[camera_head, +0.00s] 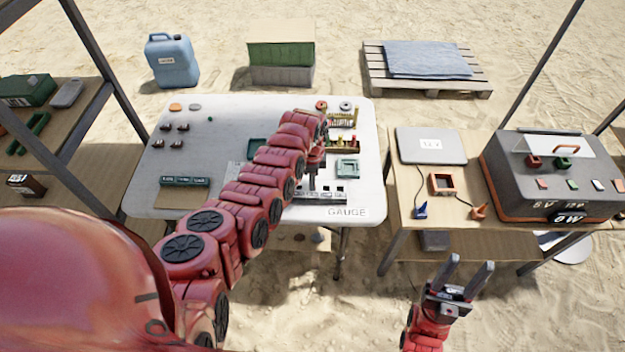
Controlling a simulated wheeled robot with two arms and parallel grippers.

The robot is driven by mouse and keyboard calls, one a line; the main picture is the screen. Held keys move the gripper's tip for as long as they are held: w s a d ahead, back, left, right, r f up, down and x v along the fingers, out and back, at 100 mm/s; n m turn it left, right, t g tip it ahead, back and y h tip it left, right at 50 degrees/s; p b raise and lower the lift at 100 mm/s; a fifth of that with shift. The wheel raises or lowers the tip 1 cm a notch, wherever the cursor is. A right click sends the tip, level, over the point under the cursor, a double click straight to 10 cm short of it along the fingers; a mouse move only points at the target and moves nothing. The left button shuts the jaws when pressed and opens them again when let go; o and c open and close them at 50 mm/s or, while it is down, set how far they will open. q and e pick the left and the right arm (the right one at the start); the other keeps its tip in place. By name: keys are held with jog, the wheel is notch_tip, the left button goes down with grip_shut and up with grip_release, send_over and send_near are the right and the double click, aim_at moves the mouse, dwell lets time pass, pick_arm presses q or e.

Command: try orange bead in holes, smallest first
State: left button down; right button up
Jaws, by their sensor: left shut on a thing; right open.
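My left arm reaches across the table, and my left gripper (312,188) points down at the gauge. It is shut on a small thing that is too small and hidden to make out. I cannot tell whether that thing touches a hole. I cannot clearly make out an orange bead. My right gripper (470,263) is open and empty, low in front of the right-hand table.
A green strip (185,182) and several small dark pieces sit on the table's left side. A pale green square frame (348,168) and a bead rack (343,142) stand right of my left gripper. The right-hand table holds a laptop-like case (430,146) and a power box (550,180).

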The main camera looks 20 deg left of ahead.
dwell(0.3)
pick_arm(q)
jog(key=shift+c, duration=1.2)
grip_release()
jog(key=shift+r+p, duration=2.8)
jog(key=shift+r, duration=0.2)
jog(key=shift+f, duration=0.1)
